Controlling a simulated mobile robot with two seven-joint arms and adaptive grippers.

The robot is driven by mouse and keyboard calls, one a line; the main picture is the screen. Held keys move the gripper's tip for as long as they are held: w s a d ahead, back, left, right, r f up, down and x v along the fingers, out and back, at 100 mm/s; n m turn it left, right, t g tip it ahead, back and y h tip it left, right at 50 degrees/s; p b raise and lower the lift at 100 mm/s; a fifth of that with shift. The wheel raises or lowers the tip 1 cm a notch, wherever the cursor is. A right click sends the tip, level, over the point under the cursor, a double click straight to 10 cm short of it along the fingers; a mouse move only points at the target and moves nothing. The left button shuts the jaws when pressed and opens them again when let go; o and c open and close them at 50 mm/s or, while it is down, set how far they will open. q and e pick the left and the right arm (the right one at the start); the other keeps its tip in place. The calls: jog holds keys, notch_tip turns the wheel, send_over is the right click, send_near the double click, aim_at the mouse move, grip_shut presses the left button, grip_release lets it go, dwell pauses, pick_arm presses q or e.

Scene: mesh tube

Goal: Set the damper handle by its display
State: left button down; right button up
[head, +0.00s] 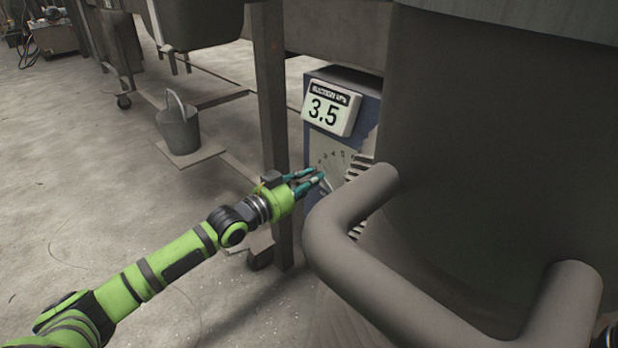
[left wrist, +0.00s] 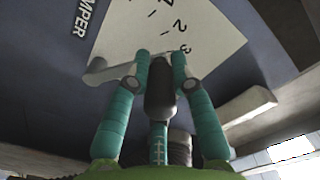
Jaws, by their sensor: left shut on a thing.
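My left gripper (head: 318,177) reaches the dial from the left. In the left wrist view its teal fingers (left wrist: 160,62) are closed around the dark damper handle (left wrist: 160,90), in front of the plate. The handle's exact pointing is hard to tell. My right gripper is not in view.
A large grey bent pipe (head: 350,215) stands close to the right of my left gripper, in front of a big dark vessel (head: 480,130). A metal post (head: 270,100) rises just behind the wrist.

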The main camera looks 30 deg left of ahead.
pick_arm(q)
jog(key=shift+d, duration=0.1)
jog(key=c, duration=1.1)
grip_release()
jog(key=shift+o, duration=0.2)
jog(key=shift+s, duration=0.1)
jog(key=v, duration=1.2)
dwell(0.8)
